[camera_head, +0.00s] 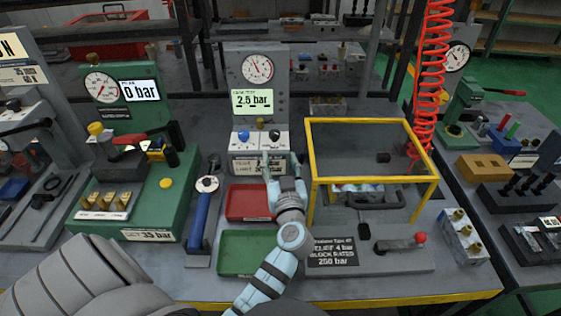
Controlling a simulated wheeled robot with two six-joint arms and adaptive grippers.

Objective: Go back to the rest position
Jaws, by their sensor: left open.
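My left gripper (282,162) is open, with its fingers pointing away from me. It is in front of the grey test panel (257,75), just below the panel's blue knob (243,135) and black knob (275,134). Nothing shows between the fingers. The panel has a round gauge and a display reading 2.5 bar. My left arm reaches in from the bottom edge, passing beside the red tray (245,203) and green tray (240,262). My right gripper is not in view.
A yellow-framed guard (372,120) stands just right of my gripper, with a red-knobbed lever (420,238) in front. A green pump unit (130,200) and a blue-handled tool (200,218) stand left. A red coiled hose (430,80) hangs at right.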

